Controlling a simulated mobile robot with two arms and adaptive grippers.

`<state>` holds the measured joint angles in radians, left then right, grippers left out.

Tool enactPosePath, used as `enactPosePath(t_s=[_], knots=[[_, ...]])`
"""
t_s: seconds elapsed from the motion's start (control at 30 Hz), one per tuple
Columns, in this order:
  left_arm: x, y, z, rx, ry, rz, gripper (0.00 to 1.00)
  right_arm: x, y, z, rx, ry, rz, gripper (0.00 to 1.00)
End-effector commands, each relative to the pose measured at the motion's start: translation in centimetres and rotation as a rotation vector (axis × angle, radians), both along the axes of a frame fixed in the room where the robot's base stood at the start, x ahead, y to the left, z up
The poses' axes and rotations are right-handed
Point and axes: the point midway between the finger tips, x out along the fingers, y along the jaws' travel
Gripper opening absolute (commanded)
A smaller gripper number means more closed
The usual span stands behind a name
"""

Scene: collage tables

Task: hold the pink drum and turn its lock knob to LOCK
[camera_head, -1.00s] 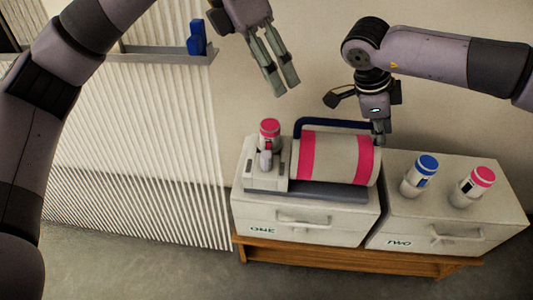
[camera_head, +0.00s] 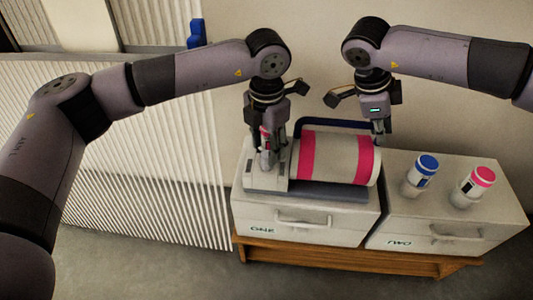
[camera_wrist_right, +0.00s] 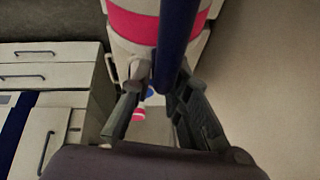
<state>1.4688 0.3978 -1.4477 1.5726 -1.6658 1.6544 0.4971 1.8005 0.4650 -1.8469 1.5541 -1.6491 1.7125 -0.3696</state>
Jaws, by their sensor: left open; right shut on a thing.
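The pink drum (camera_head: 335,157), white with pink bands, lies on its side on a grey base on top of cabinet ONE. My right gripper (camera_head: 379,140) is at the drum's right end, shut on what looks like the blue handle bar (camera_wrist_right: 176,45); the bar runs between its fingers in the right wrist view. My left gripper (camera_head: 266,158) points down, open, at the grey-white block (camera_head: 262,184) left of the drum. Its fingers are around or just in front of the pink-capped piece and light knob there, which they mostly hide. The knob's setting is not readable.
Cabinet TWO (camera_head: 455,226) stands to the right, with a blue-capped jar (camera_head: 420,175) and a pink-capped jar (camera_head: 477,183) on top. A wooden bench (camera_head: 330,259) carries both cabinets. A ribbed panel (camera_head: 140,170) stands left.

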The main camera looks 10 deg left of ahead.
Motion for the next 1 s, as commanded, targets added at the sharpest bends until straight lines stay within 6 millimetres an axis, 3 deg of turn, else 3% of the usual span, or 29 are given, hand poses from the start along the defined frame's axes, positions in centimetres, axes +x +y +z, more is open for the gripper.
enactPosePath(t_s=[0.2, 0.6, 1.0], knots=[[0.0, 0.0, -2.8, 0.000, 0.001, 0.000, 0.43, 0.0, -0.1, -0.1, -0.003, 0.000, 0.000, 0.00], [0.0, 0.0, -3.4, -0.001, 0.001, 0.000, 0.42, 0.0, -0.1, -0.1, -0.004, 0.000, -0.001, 0.00], [0.0, 0.0, -3.4, -0.001, 0.001, 0.000, 0.16, 0.0, -0.1, -0.1, -0.004, 0.000, -0.001, 0.00]])
